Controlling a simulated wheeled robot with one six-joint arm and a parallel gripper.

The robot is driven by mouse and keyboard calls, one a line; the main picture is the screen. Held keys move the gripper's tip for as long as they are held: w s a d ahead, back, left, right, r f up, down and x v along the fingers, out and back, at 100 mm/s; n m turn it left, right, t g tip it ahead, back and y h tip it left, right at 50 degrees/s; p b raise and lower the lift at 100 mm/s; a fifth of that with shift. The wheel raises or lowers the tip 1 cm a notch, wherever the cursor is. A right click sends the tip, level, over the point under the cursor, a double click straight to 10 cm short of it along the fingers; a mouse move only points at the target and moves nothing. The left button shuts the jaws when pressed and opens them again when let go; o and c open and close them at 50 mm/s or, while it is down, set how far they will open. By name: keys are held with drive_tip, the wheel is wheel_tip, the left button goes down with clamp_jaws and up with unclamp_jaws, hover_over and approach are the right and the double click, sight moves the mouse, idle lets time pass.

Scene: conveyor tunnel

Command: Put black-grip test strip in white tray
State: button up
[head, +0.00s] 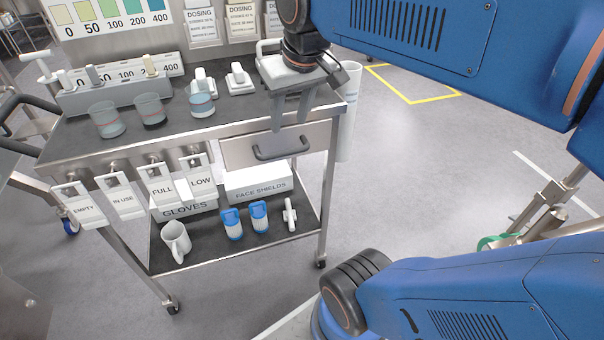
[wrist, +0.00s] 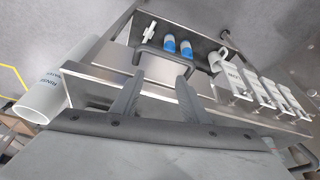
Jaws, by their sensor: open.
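My gripper (head: 289,122) is open and empty, pointing down by the cart's right front, its fingers overlapping the drawer front (head: 262,148) in the head view. In the wrist view my gripper (wrist: 158,80) has the drawer handle (wrist: 163,58) beyond and between its fingertips. The drawer looks shut. No clearly black-grip test strip can be made out. A strip with a dark greyish grip (head: 94,75) stands in the grey rack at the back left of the cart top. A white-rimmed object (head: 268,46), possibly the white tray, is partly hidden behind my gripper.
Three beakers (head: 150,108) and two small white devices (head: 238,78) stand on the cart top. Hanging tags (head: 161,184) line its front left. A white tube (head: 349,108) is at its right side.

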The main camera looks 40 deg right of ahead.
drive_tip(key=s+a+f+t, duration=0.1)
drive_tip(key=s+a+f, duration=0.1)
drive_tip(key=s+f, duration=0.5)
wheel_tip(320, 180, down, 4)
drive_tip(key=shift+s+r+n, duration=0.15)
drive_tip(key=shift+s+n, duration=0.2)
drive_tip(key=shift+n, duration=0.05)
drive_tip(key=shift+a, duration=0.1)
idle(0.5)
